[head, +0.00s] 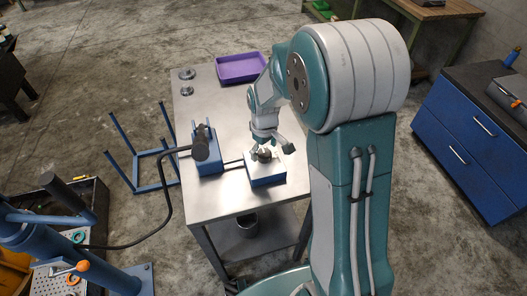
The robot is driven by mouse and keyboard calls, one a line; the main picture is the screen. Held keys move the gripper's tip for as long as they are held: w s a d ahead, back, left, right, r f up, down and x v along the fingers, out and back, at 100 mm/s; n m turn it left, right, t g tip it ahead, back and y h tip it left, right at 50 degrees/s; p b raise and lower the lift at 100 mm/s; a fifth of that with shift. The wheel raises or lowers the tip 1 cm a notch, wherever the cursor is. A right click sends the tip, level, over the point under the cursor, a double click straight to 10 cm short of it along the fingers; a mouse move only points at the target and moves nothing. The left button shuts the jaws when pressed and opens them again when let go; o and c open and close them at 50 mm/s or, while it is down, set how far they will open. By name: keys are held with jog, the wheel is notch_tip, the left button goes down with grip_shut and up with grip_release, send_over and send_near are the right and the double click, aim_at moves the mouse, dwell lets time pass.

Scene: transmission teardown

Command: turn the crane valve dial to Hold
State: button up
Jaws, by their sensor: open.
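The crane valve is a small box (266,175) with a blue front and a light top on the steel table. Its dark round dial (264,154) sits on the top face. My gripper (267,150) points down over the dial, its fingers spread apart to either side of it. I cannot tell whether the fingers touch the dial. The dial's markings and its present setting are too small to read.
A blue pump unit (207,158) with a black cylinder stands left of the box, with a dark hose running to the lower left. A purple tray (241,68) lies at the table's back. The steel table (212,105) is clear at its left middle. A blue cabinet (470,140) stands right.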

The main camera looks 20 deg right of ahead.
aim_at(263, 153)
notch_tip(263, 153, up, 11)
jog(key=shift+f, duration=0.15)
jog(key=shift+a, duration=0.1)
dwell(0.4)
jog(key=s+r+m+t, duration=0.2)
jog(key=s+r, duration=0.3)
jog(key=s, duration=0.5)
jog(key=s+r+m+t, duration=0.3)
jog(key=s+r, duration=0.2)
jog(key=s, duration=0.6)
jog(key=shift+r+m+t, duration=0.15)
jog(key=shift+m+t, duration=0.15)
